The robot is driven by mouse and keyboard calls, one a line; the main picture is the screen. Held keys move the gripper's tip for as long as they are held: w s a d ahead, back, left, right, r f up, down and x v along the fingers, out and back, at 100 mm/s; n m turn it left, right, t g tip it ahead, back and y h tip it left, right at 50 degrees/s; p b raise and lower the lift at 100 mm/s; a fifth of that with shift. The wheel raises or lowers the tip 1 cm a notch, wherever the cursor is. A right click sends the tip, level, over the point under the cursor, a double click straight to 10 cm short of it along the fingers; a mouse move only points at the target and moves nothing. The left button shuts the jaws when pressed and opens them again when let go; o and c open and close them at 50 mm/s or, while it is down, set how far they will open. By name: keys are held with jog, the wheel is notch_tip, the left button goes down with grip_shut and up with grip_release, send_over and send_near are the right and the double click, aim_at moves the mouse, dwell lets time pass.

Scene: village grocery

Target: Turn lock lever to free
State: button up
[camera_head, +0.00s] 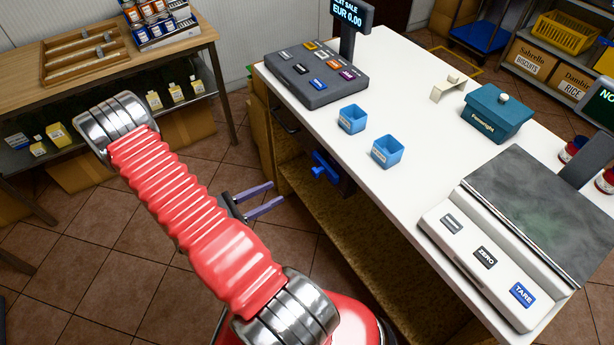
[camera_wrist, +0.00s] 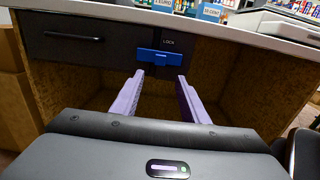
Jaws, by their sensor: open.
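The lock lever is a blue handle (camera_head: 326,168) on the dark front under the counter top. In the wrist view the blue lever (camera_wrist: 159,57) lies level, just below the word LOCK. My gripper (camera_head: 277,197) is open and empty, with its two purple fingers pointing toward the counter front. In the wrist view my gripper (camera_wrist: 157,84) has its fingertips apart, below the lever in the picture. The fingers do not appear to touch the lever. A dark drawer (camera_wrist: 66,42) with a black bar handle is left of the lever.
The white counter top (camera_head: 412,207) overhangs the lever. It carries a till keypad (camera_head: 311,75), two blue cups (camera_head: 387,150), a teal box (camera_head: 492,113) and a scale (camera_head: 480,254). An open shelf space (camera_wrist: 215,92) lies beneath. The tiled floor (camera_head: 120,225) at left has free room.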

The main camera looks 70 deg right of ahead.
aim_at(313, 173)
jog(key=shift+x, duration=6.75)
jog(key=shift+c, duration=0.2)
grip_shut()
